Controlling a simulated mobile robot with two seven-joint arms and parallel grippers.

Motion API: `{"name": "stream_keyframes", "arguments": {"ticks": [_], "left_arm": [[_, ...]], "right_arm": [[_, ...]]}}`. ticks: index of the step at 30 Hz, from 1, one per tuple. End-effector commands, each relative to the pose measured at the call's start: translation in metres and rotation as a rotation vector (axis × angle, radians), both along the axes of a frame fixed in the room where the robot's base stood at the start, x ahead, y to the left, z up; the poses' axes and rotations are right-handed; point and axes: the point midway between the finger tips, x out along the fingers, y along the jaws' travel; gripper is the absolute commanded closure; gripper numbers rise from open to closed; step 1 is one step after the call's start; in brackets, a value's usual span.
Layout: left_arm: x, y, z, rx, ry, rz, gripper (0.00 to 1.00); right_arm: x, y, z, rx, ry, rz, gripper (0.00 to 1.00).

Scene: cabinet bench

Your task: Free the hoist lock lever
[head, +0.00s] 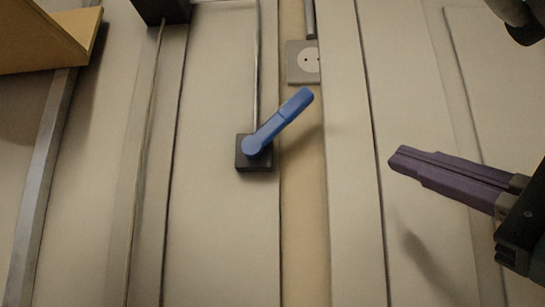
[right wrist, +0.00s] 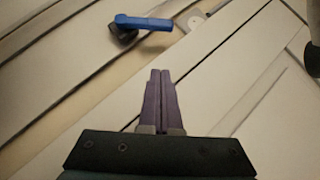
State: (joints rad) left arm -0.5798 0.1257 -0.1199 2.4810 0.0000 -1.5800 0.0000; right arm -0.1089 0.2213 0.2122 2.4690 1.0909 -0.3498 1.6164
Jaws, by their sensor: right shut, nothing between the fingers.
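The hoist lock lever (head: 280,121) is a blue handle on a dark square base (head: 254,164) fixed to the panelled wall. In the head view it points up and to the right from its pivot. It also shows in the right wrist view (right wrist: 150,23), beyond the fingertips. My right gripper (head: 398,160) has purple fingers pressed together with nothing between them. It is to the right of the lever and slightly lower in the head view, apart from it. In the right wrist view, the shut fingers (right wrist: 160,73) point toward the lever. My left gripper is not in view.
A thin metal rod (head: 257,60) runs up from the lever's base. A pale socket plate (head: 301,63) is on the wall above and right of the lever. A wooden shelf or box (head: 45,40) juts out at the upper left. The wall between lever and gripper is clear.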

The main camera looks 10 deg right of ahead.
Motion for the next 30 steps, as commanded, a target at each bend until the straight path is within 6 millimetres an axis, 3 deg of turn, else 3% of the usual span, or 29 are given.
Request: {"name": "stream_keyframes", "arguments": {"ticks": [8,19,24,30], "left_arm": [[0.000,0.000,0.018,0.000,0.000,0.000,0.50],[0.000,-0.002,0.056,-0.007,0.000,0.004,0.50],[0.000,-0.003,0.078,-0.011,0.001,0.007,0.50],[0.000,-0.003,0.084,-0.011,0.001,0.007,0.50]], "right_arm": [[0.020,0.007,0.017,0.001,0.000,0.001,1.00],[0.083,0.029,0.056,-0.003,0.001,0.000,1.00],[0.087,0.047,0.074,0.000,0.002,0.001,1.00],[0.090,0.056,0.078,-0.003,0.003,-0.001,1.00]]}}
